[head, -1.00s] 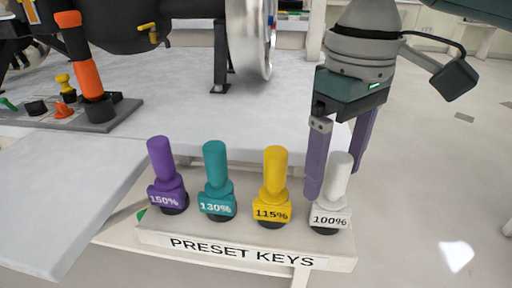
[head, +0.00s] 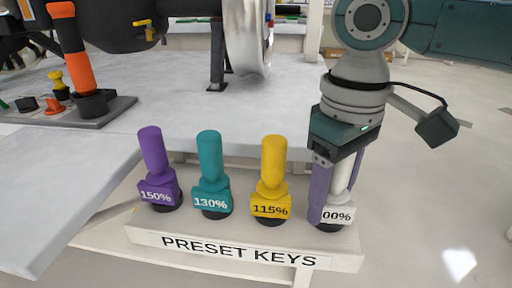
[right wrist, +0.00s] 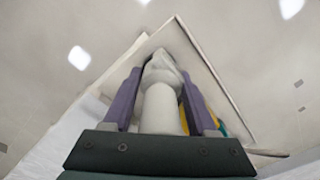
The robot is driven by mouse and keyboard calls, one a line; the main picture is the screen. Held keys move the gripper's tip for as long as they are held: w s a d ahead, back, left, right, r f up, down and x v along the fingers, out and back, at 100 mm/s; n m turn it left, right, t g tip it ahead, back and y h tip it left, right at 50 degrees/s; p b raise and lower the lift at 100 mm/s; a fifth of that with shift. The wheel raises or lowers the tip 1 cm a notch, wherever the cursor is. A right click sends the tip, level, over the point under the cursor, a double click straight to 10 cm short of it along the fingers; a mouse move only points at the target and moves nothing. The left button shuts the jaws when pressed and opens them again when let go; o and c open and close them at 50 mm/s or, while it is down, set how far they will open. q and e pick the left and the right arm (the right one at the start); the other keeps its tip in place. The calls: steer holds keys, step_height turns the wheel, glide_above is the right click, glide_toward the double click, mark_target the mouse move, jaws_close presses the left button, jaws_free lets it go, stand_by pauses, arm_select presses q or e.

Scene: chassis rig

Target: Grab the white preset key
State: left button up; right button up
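The white preset key (head: 339,178), labelled 100%, stands upright at the right end of the PRESET KEYS rack (head: 145,236). My right gripper (head: 335,200) points down over it, with one purple finger on each side. Its near finger hides the left part of the label. In the right wrist view the white key (right wrist: 160,108) stands between the fingers of the right gripper (right wrist: 162,85); narrow gaps show beside the shaft, so the gripper looks open around it. Contact at the fingertips cannot be made out. My left gripper is out of view.
The yellow 115% key (head: 273,165), teal 130% key (head: 209,165) and purple 150% key (head: 153,155) stand in a row left of the white key. A grey worktop (head: 190,115) lies behind the rack. Open floor lies to the right.

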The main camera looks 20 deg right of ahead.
jaws_close()
stand_by(0.3)
